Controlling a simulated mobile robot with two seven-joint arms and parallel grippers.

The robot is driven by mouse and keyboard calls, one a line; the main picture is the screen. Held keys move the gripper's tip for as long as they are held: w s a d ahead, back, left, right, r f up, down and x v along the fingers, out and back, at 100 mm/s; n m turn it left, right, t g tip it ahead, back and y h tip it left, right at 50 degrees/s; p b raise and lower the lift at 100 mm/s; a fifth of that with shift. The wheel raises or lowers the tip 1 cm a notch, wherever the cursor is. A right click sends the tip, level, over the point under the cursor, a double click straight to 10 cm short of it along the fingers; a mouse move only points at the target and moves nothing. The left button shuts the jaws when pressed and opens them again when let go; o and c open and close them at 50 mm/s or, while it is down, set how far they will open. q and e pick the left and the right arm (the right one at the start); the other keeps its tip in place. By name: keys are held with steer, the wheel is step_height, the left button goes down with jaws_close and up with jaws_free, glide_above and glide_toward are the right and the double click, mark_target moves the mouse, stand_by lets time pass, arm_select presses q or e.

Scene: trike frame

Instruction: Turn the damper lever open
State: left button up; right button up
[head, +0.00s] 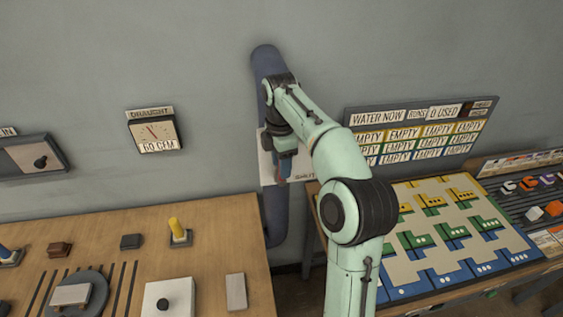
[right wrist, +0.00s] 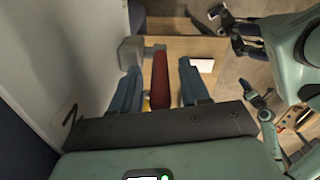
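The damper lever is a red bar (right wrist: 160,82) on a grey hub (right wrist: 131,50) in the right wrist view. In the head view a red bit of it shows below my right gripper (head: 283,168), in front of a pale plate (head: 266,158) on the blue duct. Part of a word, seemingly SHUT, shows on the plate. My right gripper is open, its two blue fingers (right wrist: 160,88) on either side of the lever with a gap on each side. The arm hides most of the plate. My left gripper is outside the head view; small arm parts at the right wrist view's right edge are unclear.
The blue duct (head: 274,215) runs down the wall. A draught gauge (head: 155,133) hangs to the left, reading 60 CFM. A wooden bench (head: 215,215) stands left, a board with coloured pieces (head: 405,272) right. A gap separates them below the duct.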

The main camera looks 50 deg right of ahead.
steer(key=r, duration=0.6)
steer(key=shift+w+r+p, duration=0.1)
steer(key=shift+w+p, duration=0.1)
steer(key=shift+p, duration=0.1)
steer(key=shift+s+r, duration=0.25)
steer(key=shift+r, duration=0.3)
steer(key=shift+w+r, duration=0.1)
